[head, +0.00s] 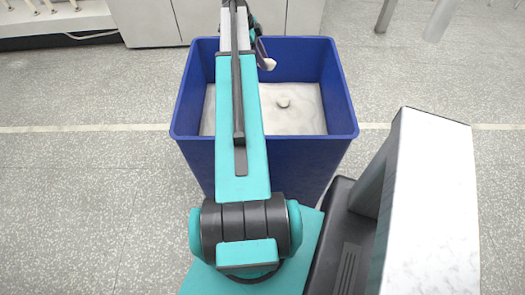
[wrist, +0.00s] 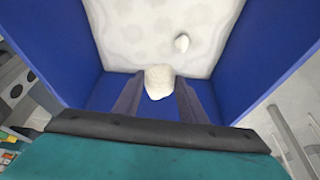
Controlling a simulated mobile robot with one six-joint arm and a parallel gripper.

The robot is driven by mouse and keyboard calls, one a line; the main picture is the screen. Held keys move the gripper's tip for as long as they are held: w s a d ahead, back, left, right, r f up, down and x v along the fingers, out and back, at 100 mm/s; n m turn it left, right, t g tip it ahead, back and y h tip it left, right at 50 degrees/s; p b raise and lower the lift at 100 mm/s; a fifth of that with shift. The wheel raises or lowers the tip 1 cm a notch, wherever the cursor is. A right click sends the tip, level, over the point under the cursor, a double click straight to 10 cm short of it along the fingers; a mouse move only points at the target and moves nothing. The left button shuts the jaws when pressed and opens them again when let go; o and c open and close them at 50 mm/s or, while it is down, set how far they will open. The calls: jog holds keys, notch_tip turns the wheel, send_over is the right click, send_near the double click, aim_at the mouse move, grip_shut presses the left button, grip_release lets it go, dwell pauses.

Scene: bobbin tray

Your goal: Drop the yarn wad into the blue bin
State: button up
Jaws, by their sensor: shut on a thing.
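The blue bin (head: 345,105) stands on the floor in front of me, open at the top, with a pale whitish layer inside. My gripper (head: 263,54) is over the back part of the bin, mostly hidden behind my arm in the head view. In the wrist view my gripper (wrist: 160,88) is shut on the off-white yarn wad (wrist: 159,79), which sits between the fingertips. The wad also shows in the head view (head: 268,64), small and pale. In the wrist view it appears inside the bin's walls (wrist: 270,60), above the pale bottom.
A small pale lump (head: 283,102) lies on the bin's whitish bottom; it also shows in the wrist view (wrist: 182,43). White cabinets (head: 150,22) stand behind the bin. Speckled floor (head: 80,190) is clear to the left.

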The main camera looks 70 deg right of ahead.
jog(key=shift+f, duration=0.2)
jog(key=o, duration=1.1)
jog(key=shift+r, duration=0.1)
jog(key=b+v, duration=0.4)
jog(key=v, duration=0.9)
jog(key=shift+w+r+b, duration=0.2)
jog(key=shift+r+b, duration=0.05)
jog(key=shift+b, duration=0.05)
jog(key=shift+a, duration=0.15)
